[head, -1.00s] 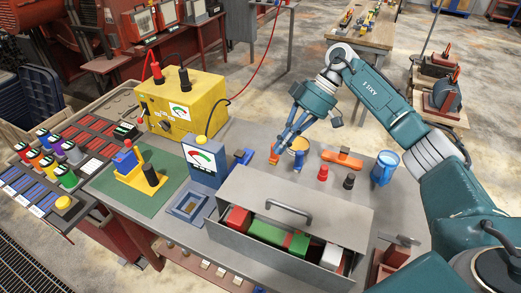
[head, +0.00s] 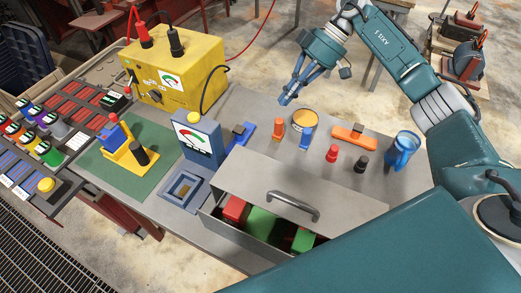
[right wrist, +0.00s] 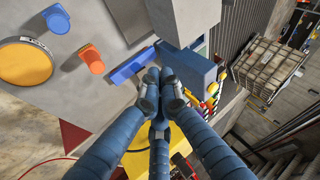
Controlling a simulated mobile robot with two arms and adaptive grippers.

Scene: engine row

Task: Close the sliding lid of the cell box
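The cell box is a grey metal box (head: 213,224) at the front of the bench in the head view. Its flat grey lid (head: 325,192), with a dark bar handle (head: 293,205), covers the back part. The front part is open and shows red (head: 235,208) and green (head: 264,224) cells. My teal arm link hides the box's right front. My right gripper (head: 284,102) is behind the box, clear of lid and handle. In the right wrist view its blue fingers (right wrist: 160,84) come together with nothing seen between them. My left gripper is out of view.
Behind the lid are a blue clamp (head: 238,133), orange peg (head: 279,130), blue peg (head: 305,138), round yellow-topped tin (head: 305,118), red (head: 332,153) and black (head: 360,164) pieces, an orange tool (head: 354,137) and a blue mug (head: 403,150). A blue meter (head: 197,138) stands left.

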